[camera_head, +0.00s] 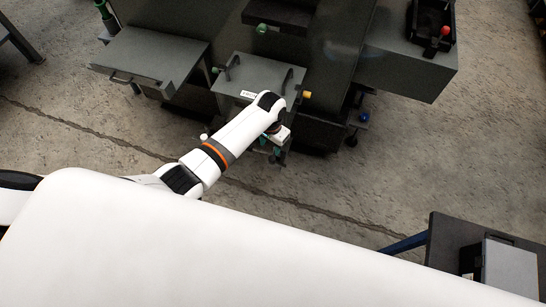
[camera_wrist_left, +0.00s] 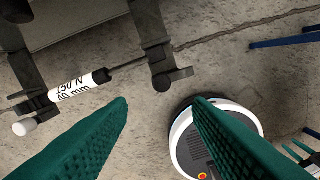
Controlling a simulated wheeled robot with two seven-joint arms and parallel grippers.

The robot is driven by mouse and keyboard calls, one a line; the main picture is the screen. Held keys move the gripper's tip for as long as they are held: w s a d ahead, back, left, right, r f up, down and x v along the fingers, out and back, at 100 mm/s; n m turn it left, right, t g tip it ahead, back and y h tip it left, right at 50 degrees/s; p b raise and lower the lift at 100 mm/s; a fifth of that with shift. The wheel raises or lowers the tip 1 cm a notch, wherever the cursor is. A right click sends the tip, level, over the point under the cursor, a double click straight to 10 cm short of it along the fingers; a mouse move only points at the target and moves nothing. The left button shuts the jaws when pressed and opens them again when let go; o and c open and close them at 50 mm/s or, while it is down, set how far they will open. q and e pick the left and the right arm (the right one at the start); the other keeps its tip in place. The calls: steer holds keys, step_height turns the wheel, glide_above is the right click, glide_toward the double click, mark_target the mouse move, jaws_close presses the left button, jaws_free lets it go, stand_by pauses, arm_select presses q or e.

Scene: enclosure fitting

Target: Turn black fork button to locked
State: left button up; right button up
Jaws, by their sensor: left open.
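My left gripper (camera_head: 277,147) is at the end of the white arm, at the front edge of a grey panel (camera_head: 262,75). In the left wrist view its two green fingers (camera_wrist_left: 161,99) are apart with nothing between them. Ahead of them are dark brackets (camera_wrist_left: 153,40) and a thin rod with a white sleeve (camera_wrist_left: 80,86) marked "150 N 40 mm". A white knob (camera_wrist_left: 25,126) is at the left end. The fingers appear apart from these parts. I cannot tell which dark part is the black fork button, or its setting.
The panel carries two black handles (camera_head: 287,81) and a yellow knob (camera_head: 307,95). A grey flap (camera_head: 150,55) is on the left. A black bin with a red-topped item (camera_head: 444,31) is at upper right. Another table (camera_head: 440,250) is at lower right. Open concrete floor lies between.

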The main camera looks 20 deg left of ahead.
mark_target(271, 159)
arm_select(q)
step_height(271, 159, down, 9)
steer(key=b, duration=0.2)
steer(key=shift+d+f+b, duration=0.15)
steer(key=shift+f+b, duration=0.05)
steer(key=shift+b, duration=0.15)
steer(key=shift+c, duration=0.4)
steer(key=c, duration=0.9)
